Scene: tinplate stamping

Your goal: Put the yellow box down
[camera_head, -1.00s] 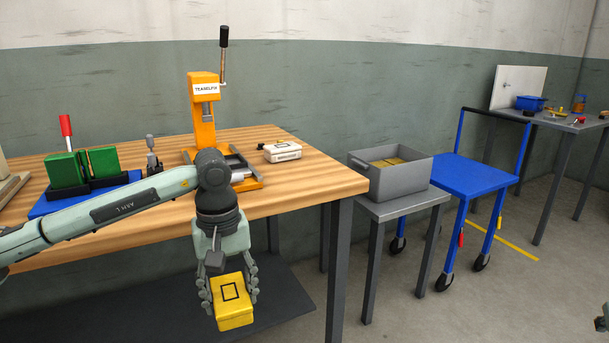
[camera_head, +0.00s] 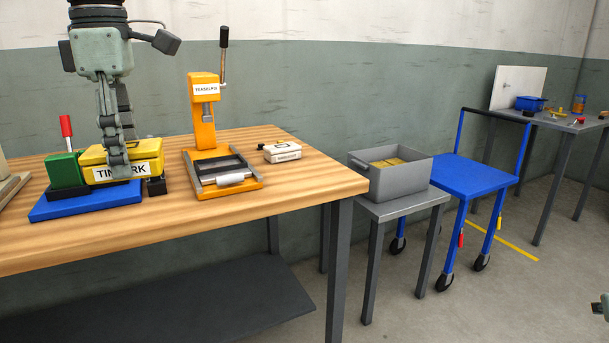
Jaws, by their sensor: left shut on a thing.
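My left gripper (camera_head: 115,132) comes down from the top left and is shut on the yellow box (camera_head: 142,165). The box has a white front label, partly covered by the fingers, and its yellow lid faces up. It is at the blue base (camera_head: 75,208) of a fixture on the wooden workbench, beside a green block (camera_head: 64,170). The second green block is hidden behind the box or gripper. I cannot tell whether the box touches the fixture.
An orange lever press (camera_head: 205,135) stands right of the box, with a small white box (camera_head: 283,152) beyond it. The bench front (camera_head: 130,235) is clear. A grey bin (camera_head: 400,182) with yellow pieces and a blue cart (camera_head: 470,176) stand farther right.

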